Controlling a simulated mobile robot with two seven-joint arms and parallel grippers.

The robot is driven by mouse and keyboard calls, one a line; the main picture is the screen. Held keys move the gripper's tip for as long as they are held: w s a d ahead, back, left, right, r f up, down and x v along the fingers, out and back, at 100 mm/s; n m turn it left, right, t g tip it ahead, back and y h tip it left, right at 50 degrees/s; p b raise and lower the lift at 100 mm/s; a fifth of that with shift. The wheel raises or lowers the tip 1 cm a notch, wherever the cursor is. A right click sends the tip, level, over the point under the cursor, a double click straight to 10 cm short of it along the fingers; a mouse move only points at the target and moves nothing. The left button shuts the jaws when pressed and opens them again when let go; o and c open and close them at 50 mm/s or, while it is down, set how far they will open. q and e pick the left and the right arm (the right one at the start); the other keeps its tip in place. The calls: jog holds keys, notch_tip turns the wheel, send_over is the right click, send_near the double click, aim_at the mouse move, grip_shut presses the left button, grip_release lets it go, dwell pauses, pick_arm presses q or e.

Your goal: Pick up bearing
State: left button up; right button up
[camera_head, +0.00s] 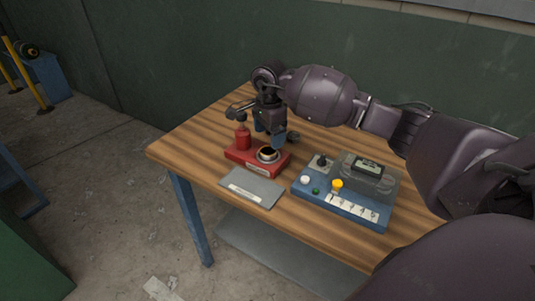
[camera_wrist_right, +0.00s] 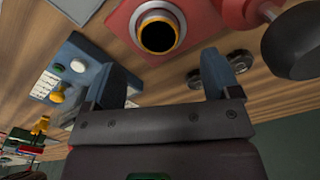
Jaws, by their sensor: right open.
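A round black ring with a gold-coloured rim (camera_head: 268,154) sits in the top of a red fixture (camera_head: 242,157) on the wooden table; it looks like the bearing or its seat. It also shows at the top of the right wrist view (camera_wrist_right: 158,34). Small dark metal discs (camera_wrist_right: 208,74) lie on the table beside the fixture, partly behind one finger; I cannot tell whether they are the bearing. My right gripper (camera_head: 270,131) points down just behind the ring, apart from it. In the wrist view its blue fingers (camera_wrist_right: 170,72) are spread, with nothing held. My left gripper is out of view.
A grey plate (camera_head: 252,187) lies in front. A blue control box (camera_head: 342,206) with buttons and a display stands to the right. The table's left end (camera_head: 190,145) is bare.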

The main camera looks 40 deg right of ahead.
aim_at(268, 151)
jog(key=shift+a+f, duration=0.15)
jog(key=shift+f, duration=2.6)
jog(key=shift+r, duration=0.1)
jog(key=c, duration=1.2)
